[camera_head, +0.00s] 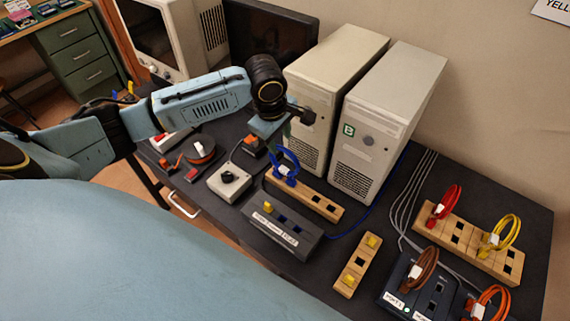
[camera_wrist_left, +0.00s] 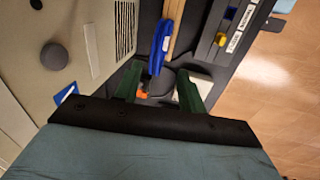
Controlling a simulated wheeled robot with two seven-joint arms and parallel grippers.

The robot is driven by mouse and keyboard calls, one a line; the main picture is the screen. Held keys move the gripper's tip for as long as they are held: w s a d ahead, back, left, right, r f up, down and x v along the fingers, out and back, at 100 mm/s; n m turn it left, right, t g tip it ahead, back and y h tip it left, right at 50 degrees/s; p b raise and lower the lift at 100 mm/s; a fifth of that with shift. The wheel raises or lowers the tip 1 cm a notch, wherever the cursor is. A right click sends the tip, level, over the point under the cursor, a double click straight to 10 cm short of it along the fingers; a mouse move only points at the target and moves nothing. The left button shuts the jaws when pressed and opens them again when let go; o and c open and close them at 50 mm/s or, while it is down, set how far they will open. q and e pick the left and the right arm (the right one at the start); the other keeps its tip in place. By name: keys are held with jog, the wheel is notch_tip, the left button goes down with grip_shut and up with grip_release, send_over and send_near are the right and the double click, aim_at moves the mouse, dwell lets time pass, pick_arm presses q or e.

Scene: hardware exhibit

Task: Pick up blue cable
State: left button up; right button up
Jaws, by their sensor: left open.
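The blue cable (camera_head: 287,166) is a looped cable standing upright at the left end of a wooden socket block (camera_head: 318,204), with a white tag on it. My left gripper (camera_head: 279,136) is just above the loop, pointing down, with its jaws open and empty. In the left wrist view the blue cable (camera_wrist_left: 160,45) shows ahead of the tips, between the lines of the two green fingers (camera_wrist_left: 160,84); I see no contact. My right gripper is in neither view.
Two beige computer towers (camera_head: 378,125) stand close behind and right of the gripper. A grey port box (camera_head: 282,232) lies in front of the wooden block. Red, yellow, brown and orange cable loops stand in blocks at the right (camera_head: 465,240). A grey button box (camera_head: 229,182) sits left.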

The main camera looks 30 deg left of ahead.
aim_at(284, 149)
pick_arm(q)
jog(key=f, duration=0.2)
jog(key=w+f, duration=0.1)
jog(key=f, duration=0.2)
jog(key=w+f, duration=0.1)
jog(key=f, duration=0.2)
jog(key=shift+w+d+f, duration=0.15)
jog(key=shift+c, duration=0.4)
grip_shut()
